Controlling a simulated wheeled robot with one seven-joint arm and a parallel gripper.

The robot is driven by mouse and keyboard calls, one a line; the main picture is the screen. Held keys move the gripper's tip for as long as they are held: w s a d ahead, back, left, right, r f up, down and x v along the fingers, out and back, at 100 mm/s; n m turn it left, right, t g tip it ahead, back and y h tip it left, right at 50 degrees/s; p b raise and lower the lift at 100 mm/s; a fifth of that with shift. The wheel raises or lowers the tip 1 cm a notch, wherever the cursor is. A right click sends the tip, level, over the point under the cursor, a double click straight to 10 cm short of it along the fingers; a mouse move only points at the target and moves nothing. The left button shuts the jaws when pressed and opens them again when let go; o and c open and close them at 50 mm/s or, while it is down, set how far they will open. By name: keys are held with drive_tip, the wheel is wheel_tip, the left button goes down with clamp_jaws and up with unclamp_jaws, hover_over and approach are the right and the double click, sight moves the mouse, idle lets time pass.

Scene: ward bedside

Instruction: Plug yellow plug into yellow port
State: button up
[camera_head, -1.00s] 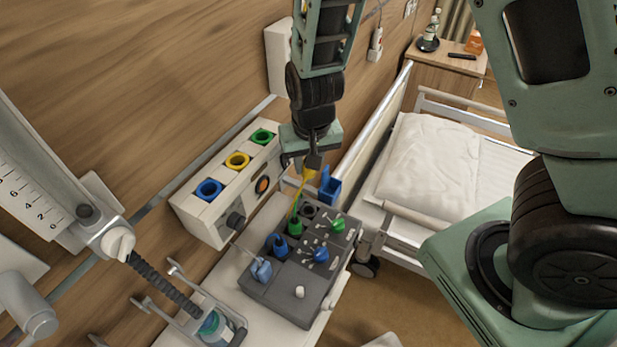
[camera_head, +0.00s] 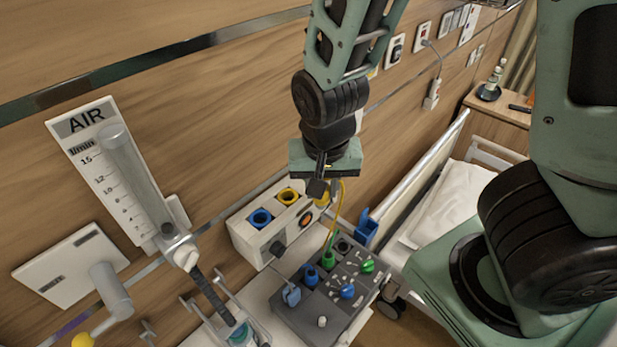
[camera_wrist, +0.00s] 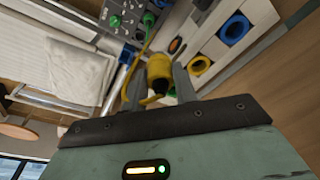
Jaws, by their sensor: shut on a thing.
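My gripper (camera_head: 318,187) is shut on the yellow plug (camera_head: 322,197), above and in front of the right end of the white port box (camera_head: 246,243). The plug also shows between the fingers in the wrist view (camera_wrist: 160,68). A yellow cable (camera_head: 341,208) runs from it down towards the grey panel. The yellow port (camera_head: 288,196) is a ring on top of the box, left of the plug in the head view. It also shows in the wrist view (camera_wrist: 196,66), apart from the plug. The blue port (camera_head: 261,218) is beside it. The green port is hidden in the head view.
The grey panel (camera_head: 312,311) with several knobs and plugs stands in front of the box. A blue holder (camera_head: 366,229) stands at its right. The bed rail (camera_head: 432,170) is farther right. An air flowmeter (camera_head: 130,180) is on the wall at left.

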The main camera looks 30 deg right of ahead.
drive_tip(key=shift+w+a+r, duration=0.15)
drive_tip(key=shift+a, duration=0.1)
drive_tip(key=shift+w+a+f+b, duration=0.45)
drive_tip(key=shift+w+b, duration=0.15)
drive_tip(key=shift+w, duration=0.75)
drive_tip(key=shift+w+a+f+b, duration=0.45)
drive_tip(key=shift+w+b, duration=0.2)
drive_tip(key=shift+w, duration=0.7)
drive_tip(key=shift+w+a+f+b, duration=0.35)
drive_tip(key=shift+w+a+b, duration=0.2)
drive_tip(key=shift+w, duration=0.8)
drive_tip(key=shift+f, duration=0.2)
drive_tip(key=shift+f+p, duration=0.1)
drive_tip(key=shift+p, duration=0.5)
drive_tip(key=shift+f, duration=1.15)
idle(1.8)
